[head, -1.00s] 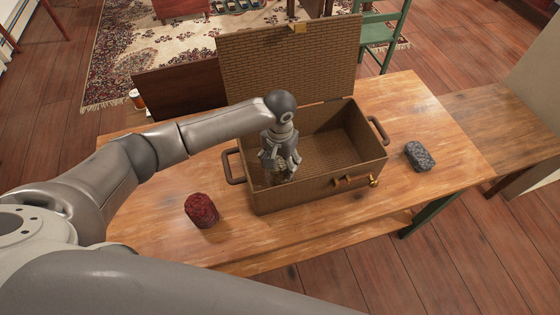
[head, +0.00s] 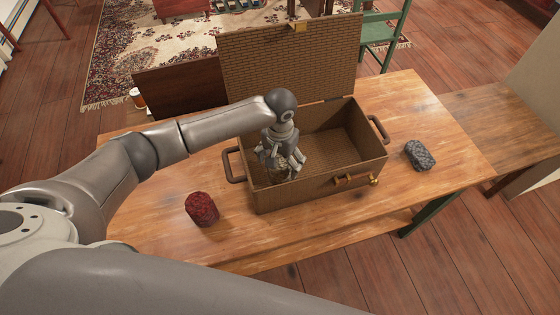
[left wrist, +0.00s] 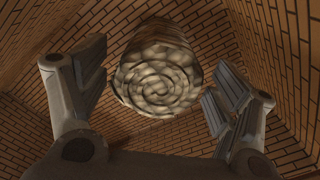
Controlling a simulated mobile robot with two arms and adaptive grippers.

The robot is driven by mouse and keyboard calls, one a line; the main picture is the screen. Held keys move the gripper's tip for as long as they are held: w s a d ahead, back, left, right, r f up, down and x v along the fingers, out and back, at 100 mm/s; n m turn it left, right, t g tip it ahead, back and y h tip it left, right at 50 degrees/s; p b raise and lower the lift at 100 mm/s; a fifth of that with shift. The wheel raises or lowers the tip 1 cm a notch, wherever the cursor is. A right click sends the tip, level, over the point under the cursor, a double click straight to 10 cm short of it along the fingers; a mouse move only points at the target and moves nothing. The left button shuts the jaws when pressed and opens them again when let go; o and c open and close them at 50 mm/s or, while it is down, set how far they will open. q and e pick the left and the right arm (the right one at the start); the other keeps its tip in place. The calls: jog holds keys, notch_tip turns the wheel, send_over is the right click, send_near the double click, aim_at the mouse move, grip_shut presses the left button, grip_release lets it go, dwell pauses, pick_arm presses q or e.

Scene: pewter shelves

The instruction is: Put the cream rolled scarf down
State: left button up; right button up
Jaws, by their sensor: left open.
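The cream rolled scarf (left wrist: 158,75) shows its spiral end in the left wrist view, between the spread fingers of my left gripper (left wrist: 160,100). It is inside the brown woven basket (head: 345,125), whose lid stands open at the back. In the head view my left gripper (head: 282,165) is down in the left part of the basket, and its fingers hide most of the scarf. The gripper is open, with gaps showing on both sides of the scarf in the wrist view. My right gripper is not in view.
A dark red roll (head: 202,209) lies on the wooden table (head: 285,240) left of the basket. A grey roll (head: 419,155) lies to its right. The basket has side handles (head: 378,129) and a front latch (head: 357,181). The right part of the basket is empty.

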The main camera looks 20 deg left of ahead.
pick_arm(q)
notch_tip(320, 180, up, 12)
jog(key=shift+b, duration=0.3)
jog(key=shift+f, duration=0.15)
dwell(0.4)
